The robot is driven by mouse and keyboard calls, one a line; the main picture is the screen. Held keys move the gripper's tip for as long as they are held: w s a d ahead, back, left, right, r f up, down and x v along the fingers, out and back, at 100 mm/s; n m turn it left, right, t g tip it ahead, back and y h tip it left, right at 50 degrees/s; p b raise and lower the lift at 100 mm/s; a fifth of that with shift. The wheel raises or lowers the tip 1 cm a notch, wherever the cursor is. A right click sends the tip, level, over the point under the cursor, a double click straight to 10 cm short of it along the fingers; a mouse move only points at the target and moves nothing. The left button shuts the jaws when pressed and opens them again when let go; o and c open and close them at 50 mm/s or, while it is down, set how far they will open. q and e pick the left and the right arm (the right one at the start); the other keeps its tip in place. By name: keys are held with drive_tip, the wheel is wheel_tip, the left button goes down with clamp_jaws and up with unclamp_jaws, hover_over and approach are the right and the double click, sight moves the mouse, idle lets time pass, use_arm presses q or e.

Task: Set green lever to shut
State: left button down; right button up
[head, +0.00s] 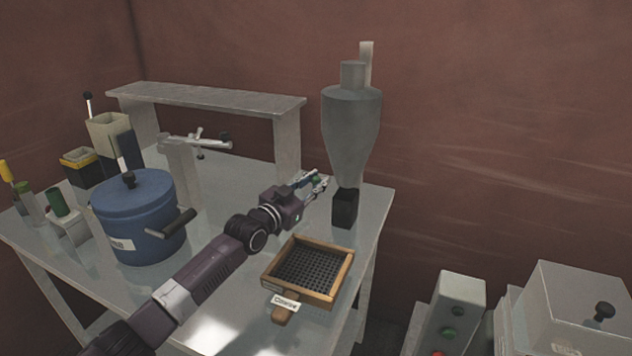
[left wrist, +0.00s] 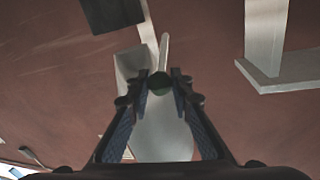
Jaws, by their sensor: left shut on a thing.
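The powder filler (head: 352,120) is a grey tapered hopper at the table's back right corner, with a black block (head: 345,210) below it. My left arm reaches across the table, and its gripper (head: 321,185) is beside the hopper's lower end. In the left wrist view, a dark green round knob, the end of the green lever (left wrist: 160,84), sits between the fingertips of my left gripper (left wrist: 161,90), which is shut on it. The lever's shaft and its exact angle are hidden by the gripper. My right gripper is not in view.
A wooden-framed sieve (head: 344,279) with a label lies under my left forearm's right side. A blue pot (head: 125,225), a metal stand (head: 182,165) and a raised shelf (head: 205,96) stand on the table (head: 225,325). A button box (head: 448,300) stands at the lower right.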

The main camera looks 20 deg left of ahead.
use_arm(q)
wheel_tip(320, 180, down, 6)
drive_tip(key=s+b, duration=0.1)
drive_tip(key=b, duration=0.3)
drive_tip(key=shift+f, duration=0.1)
drive_tip(key=c, duration=1.8)
unclamp_jaws()
drive_tip(key=shift+o, duration=0.3)
drive_tip(key=shift+w+r, duration=0.1)
drive_tip(key=shift+r, duration=0.2)
